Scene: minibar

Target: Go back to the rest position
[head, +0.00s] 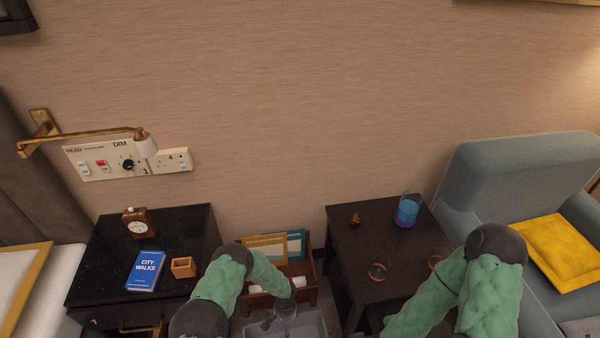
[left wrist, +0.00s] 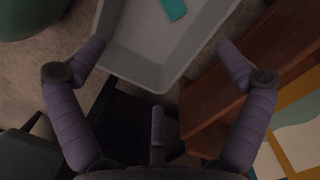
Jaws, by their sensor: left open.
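My left arm comes in from the lower left with a green sleeve. Its gripper (head: 283,318) hangs over a grey tub (head: 316,328) on the floor between the two dark tables. In the left wrist view my left gripper (left wrist: 160,48) has its two purple fingers spread wide, with nothing between them. The tub (left wrist: 150,82) lies beyond the fingers, with a teal flat piece (left wrist: 173,9) inside. My right arm comes in from the lower right; its gripper is outside the picture.
A wooden rack (head: 310,290) with folders stands behind the tub. The right table (head: 350,250) holds a blue glass (head: 407,211) and bands (head: 378,271). An armchair (head: 500,180) stands at right.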

